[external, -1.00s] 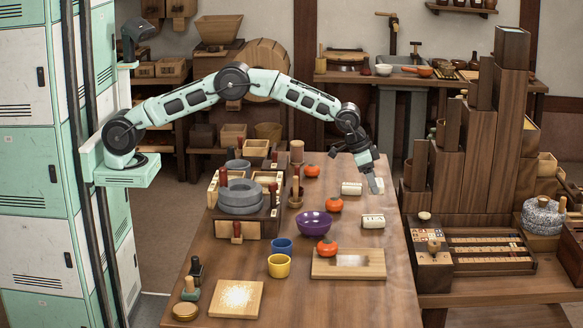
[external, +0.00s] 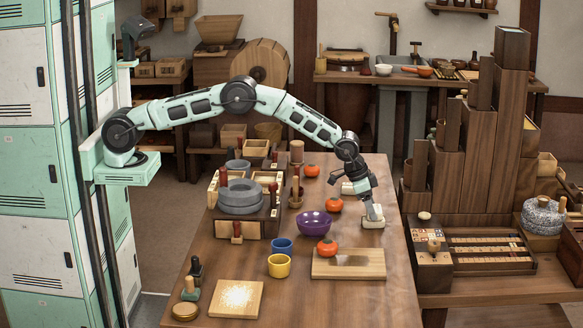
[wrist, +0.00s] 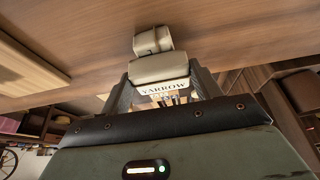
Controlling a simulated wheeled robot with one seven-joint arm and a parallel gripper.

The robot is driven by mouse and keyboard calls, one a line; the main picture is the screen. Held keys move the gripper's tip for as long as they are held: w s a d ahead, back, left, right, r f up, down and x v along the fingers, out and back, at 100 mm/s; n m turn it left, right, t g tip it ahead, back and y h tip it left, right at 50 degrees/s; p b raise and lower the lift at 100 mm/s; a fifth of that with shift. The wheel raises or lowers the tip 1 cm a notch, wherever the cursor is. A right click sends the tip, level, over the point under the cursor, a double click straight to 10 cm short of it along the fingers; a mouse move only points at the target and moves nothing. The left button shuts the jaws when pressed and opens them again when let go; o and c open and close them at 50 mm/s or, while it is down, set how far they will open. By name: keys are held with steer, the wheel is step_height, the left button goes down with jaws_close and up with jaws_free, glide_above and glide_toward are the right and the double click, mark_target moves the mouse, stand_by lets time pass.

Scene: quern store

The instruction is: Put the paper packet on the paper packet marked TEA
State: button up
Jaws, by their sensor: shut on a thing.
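My gripper (external: 374,214) points down at the right side of the table, shut on a cream paper packet (external: 374,223). In the wrist view this packet (wrist: 159,68) sits between the two fingers (wrist: 162,86), and its label reads YARROW. It appears to rest on the tabletop. A second cream paper packet (external: 349,188) lies farther back, partly hidden by my wrist. It also shows in the wrist view just beyond the held one (wrist: 152,40); its label cannot be read, so I cannot tell if it says TEA.
Orange persimmon-like fruits (external: 335,205) stand left of the packets, one on a wooden board (external: 348,268) in front. A purple bowl (external: 313,223), blue cup (external: 282,248) and yellow cup (external: 279,266) are farther left. The front right of the table (external: 380,305) is bare.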

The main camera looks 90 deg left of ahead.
steer(key=o, duration=1)
